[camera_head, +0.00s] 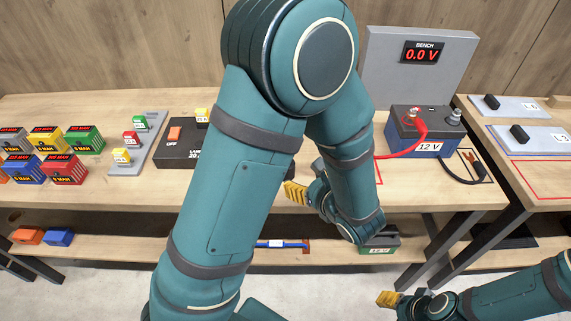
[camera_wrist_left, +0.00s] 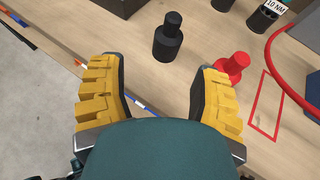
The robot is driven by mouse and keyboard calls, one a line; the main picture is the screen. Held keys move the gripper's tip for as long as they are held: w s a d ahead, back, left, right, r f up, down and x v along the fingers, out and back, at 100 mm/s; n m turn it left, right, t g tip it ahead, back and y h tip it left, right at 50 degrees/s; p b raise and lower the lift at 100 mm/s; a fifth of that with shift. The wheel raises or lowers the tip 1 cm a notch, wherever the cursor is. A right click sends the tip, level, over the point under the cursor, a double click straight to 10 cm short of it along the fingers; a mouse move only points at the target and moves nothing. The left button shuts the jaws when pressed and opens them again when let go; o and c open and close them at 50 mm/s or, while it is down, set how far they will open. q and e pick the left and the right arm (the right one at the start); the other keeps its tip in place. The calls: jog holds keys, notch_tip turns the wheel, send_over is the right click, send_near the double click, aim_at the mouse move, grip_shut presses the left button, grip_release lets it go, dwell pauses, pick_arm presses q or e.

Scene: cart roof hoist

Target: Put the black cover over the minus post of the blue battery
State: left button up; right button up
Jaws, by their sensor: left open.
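The blue battery (camera_head: 428,146) stands on the bench at the right. Its bare grey minus post (camera_head: 454,117) is at the right of its top; a red cable is on the other post. In the left wrist view the black cover (camera_wrist_left: 168,40) stands upright on the bench, ahead of and between the fingers, not gripped. My left gripper (camera_wrist_left: 160,85) is open and empty; in the head view it (camera_head: 297,192) is at the bench's front edge, partly hidden by my arm. I cannot make out the black cover in the head view. My right gripper (camera_head: 388,299) is low at the right, its jaw unclear.
A red cover (camera_wrist_left: 234,66) stands close to the right finger, beside a red outline (camera_wrist_left: 265,105). A black cable (camera_head: 462,177) lies right of the battery. The grey bench meter (camera_head: 418,60) stands behind. A lower shelf holds a green battery (camera_head: 380,243).

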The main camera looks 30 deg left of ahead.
pick_arm(q)
jog(key=shift+t, duration=0.3)
jog(key=shift+w+r+b+x, duration=0.15)
jog(key=shift+w+b+x, duration=0.1)
jog(key=shift+x, duration=2)
jog(key=shift+w+r+b+x, duration=0.15)
jog(key=shift+r+b+x, duration=0.05)
jog(key=shift+x, duration=2.1)
jog(key=shift+w+r+b+x, duration=0.15)
jog(key=shift+b+x, duration=0.1)
jog(key=shift+x, duration=2)
jog(key=shift+d, duration=0.15)
jog(key=shift+c, duration=0.2)
grip_shut()
